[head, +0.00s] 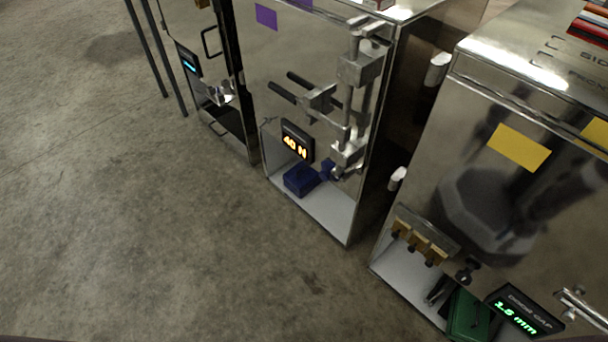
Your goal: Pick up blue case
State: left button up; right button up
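A small dark blue case (300,180) sits on the white ledge at the foot of the middle metal trailer (290,60), just below a display reading "40 N" (297,142). A smaller blue shape (328,170) shows just right of the case; I cannot tell whether it is a reflection in the metal panel or a separate piece. Neither of my grippers is in view.
The middle trailer carries protruding bars and a clamp-like latch (345,100). The right trailer (490,190) has a ledge with a green case (469,316) and a display (523,310). Another trailer (205,50) stands left. Concrete floor (130,220) is clear at left and front.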

aim_at(300, 180)
jog(key=i+j+z, duration=0.1)
jog(key=j, duration=0.25)
jog(key=i+j+z, duration=0.1)
jog(key=i+j, duration=0.35)
jog(key=j, duration=0.25)
jog(key=i+j+z, duration=0.15)
jog(key=j, duration=0.2)
jog(key=i+j+z, duration=0.1)
jog(key=j, duration=0.25)
jog(key=i+j+z, duration=0.1)
jog(key=j, duration=0.3)
jog(key=i, duration=0.1)
